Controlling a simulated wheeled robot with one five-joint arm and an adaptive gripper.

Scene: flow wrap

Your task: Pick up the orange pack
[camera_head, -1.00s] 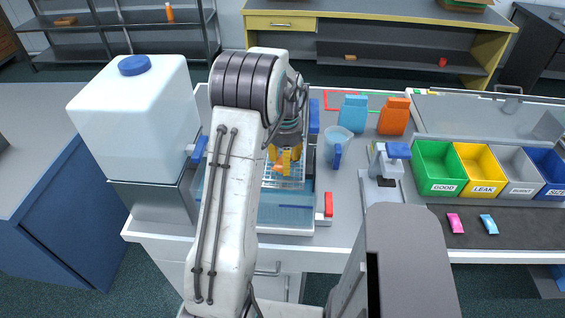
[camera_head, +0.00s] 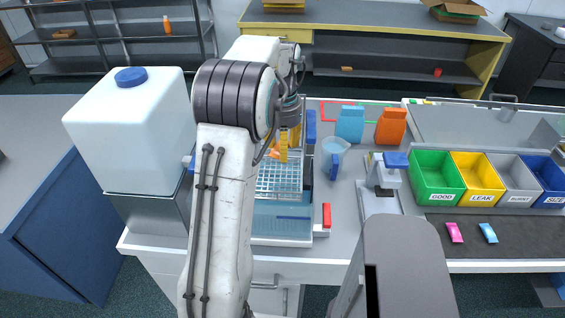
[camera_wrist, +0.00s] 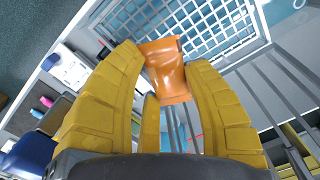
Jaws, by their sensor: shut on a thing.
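The orange pack (camera_wrist: 166,72) is small and glossy. In the wrist view it sits between the yellow fingers of my gripper (camera_wrist: 166,88), which is shut on it. In the head view my gripper (camera_head: 287,150) is above the wire basket (camera_head: 278,182), and only a sliver of the pack shows beside the fingers, mostly hidden by them and by my arm. In the wrist view the basket's grid (camera_wrist: 215,25) lies beyond the pack.
The basket stands over a shallow blue tank (camera_head: 280,222), with a white water container (camera_head: 130,130) to the left. A measuring jug (camera_head: 335,155), blue pouch (camera_head: 350,125) and orange pouch (camera_head: 391,126) stand right. Labelled bins, including a green bin (camera_head: 436,178), are farther right.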

